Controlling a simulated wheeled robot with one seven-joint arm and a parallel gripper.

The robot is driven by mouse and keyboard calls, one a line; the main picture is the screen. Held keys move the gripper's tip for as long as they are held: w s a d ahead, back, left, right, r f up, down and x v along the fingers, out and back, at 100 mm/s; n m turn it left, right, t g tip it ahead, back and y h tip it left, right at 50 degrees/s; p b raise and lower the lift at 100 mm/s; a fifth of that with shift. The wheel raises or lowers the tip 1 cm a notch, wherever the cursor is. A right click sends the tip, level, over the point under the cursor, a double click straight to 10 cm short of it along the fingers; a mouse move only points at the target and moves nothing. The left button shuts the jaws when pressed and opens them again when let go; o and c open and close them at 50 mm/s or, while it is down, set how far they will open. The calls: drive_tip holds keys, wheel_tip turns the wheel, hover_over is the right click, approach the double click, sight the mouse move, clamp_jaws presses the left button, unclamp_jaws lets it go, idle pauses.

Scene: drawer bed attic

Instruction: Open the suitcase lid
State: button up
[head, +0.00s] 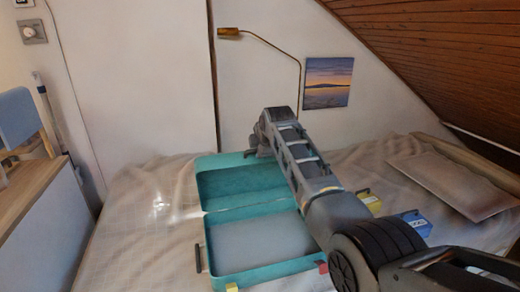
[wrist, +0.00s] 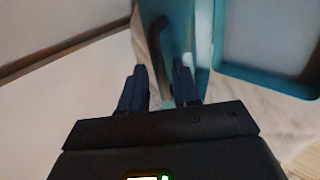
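The teal suitcase (head: 215,272) lies on the bed with its two halves apart. The back half (head: 238,185) shows its hollow teal inside and appears raised; the front half has a pale grey inner panel (head: 258,243). My gripper (head: 252,150) is at the upper right edge of the back half, partly hidden by my arm. In the wrist view my gripper (wrist: 160,85) has its two dark fingers apart. A dark curved handle (wrist: 156,42) reaches between or just beyond them, beside a teal wall (wrist: 180,35). Whether the fingers touch it cannot be told.
A blue box (head: 414,222) and a yellow box (head: 370,201) sit right of the suitcase. A flat pale board (head: 450,182) lies farther right under the sloped wooden ceiling (head: 440,50). A brass lamp (head: 230,33) hangs on the wall above. The bed is clear left of the suitcase.

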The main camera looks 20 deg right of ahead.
drive_tip(key=shift+o, duration=0.5)
drive_tip(key=v, duration=0.7)
drive_tip(key=shift+s+r, duration=0.2)
drive_tip(key=shift+s, duration=0.15)
